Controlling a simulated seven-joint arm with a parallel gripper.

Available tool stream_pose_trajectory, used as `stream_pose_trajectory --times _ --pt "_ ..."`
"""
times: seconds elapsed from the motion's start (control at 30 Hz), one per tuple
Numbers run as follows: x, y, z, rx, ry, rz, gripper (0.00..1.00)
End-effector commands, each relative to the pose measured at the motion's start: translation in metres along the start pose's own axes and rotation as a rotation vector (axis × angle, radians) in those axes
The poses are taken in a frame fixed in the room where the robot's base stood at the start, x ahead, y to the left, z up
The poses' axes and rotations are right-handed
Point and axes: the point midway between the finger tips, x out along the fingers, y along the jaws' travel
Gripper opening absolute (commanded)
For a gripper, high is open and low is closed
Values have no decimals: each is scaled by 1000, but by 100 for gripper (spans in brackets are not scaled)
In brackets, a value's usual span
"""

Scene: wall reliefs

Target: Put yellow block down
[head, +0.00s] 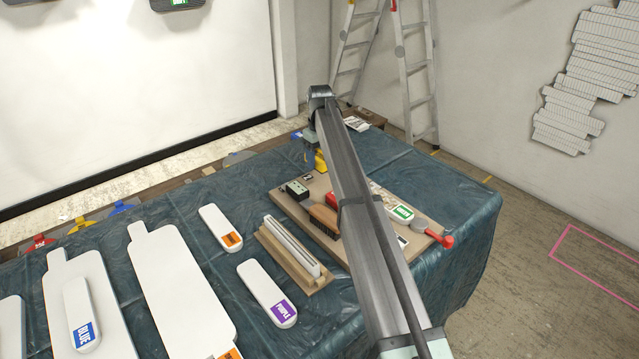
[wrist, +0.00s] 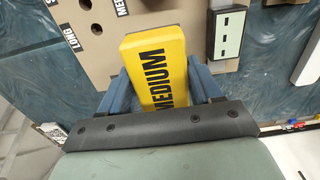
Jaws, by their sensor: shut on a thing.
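The yellow block (wrist: 155,65), with MEDIUM printed on it in black, sits between the two blue fingers of my gripper (wrist: 158,85) in the wrist view. My gripper is shut on it. In the head view the yellow block (head: 320,161) shows as a small patch beside my arm, at the far left edge of the tan board (head: 285,197). In the wrist view the tan board (wrist: 85,50), with dark holes and LONG and partly hidden MEDIUM labels, lies behind the block. I cannot tell whether the block touches the board.
A black block with a pale slotted face (wrist: 229,32) is near the yellow block. The board also holds a brown brush (head: 323,221) and a red-handled tool (head: 432,233). White paddles (head: 180,290) lie on the blue-covered table (head: 470,205). My arm hides part of the board.

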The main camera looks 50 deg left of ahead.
Motion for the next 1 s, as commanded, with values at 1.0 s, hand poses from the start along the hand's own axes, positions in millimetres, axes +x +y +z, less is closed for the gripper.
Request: stream_pose_trajectory --times 1.0 --pt "89 0 0 3 1 0 31"
